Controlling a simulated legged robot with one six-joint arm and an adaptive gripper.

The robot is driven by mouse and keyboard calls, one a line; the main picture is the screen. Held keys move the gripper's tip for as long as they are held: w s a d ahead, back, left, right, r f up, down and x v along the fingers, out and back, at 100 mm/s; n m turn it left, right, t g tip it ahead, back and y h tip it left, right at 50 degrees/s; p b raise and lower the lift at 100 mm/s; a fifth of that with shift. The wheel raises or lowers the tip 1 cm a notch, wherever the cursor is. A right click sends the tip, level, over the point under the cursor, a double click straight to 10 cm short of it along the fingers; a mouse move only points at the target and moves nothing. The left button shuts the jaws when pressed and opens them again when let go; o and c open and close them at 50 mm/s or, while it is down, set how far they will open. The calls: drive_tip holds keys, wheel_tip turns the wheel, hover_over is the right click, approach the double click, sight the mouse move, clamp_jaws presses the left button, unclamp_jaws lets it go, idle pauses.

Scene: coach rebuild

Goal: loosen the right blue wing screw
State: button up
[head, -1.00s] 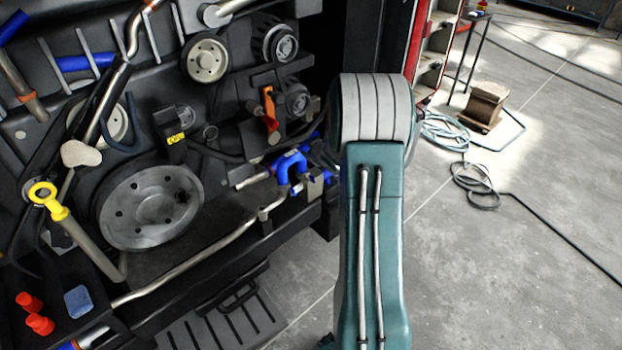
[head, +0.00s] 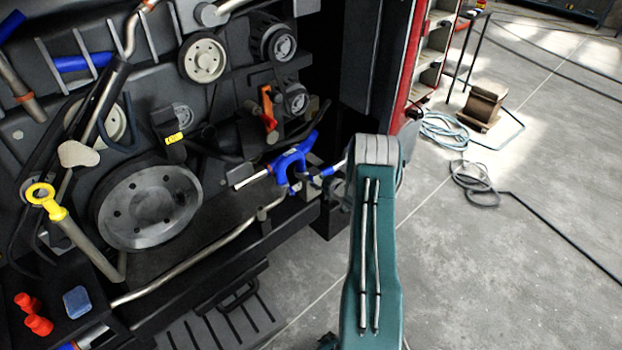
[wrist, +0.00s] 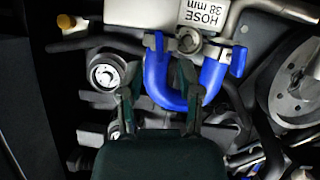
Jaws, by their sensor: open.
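In the wrist view a blue U-shaped hose (wrist: 172,99) hangs below a pale pipe. Blue wing-like tabs show at its two ends, one on the left (wrist: 154,41) and one on the right (wrist: 239,61). This view is turned over, so which is the right wing screw is unclear. My gripper (wrist: 157,78) is open, its fingers on either side of the hose's left leg, below the left tab. I cannot tell whether they touch. In the head view the hose (head: 290,163) shows at the engine's right corner. My gripper is mostly hidden there behind my arm.
A large grey pulley (head: 150,207) and an orange-red lever (head: 268,108) are left of the hose. A metal pipe (head: 200,253) runs along the lower ledge.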

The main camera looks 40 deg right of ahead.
sight(311, 178)
drive_tip(key=x, duration=0.5)
clamp_jaws()
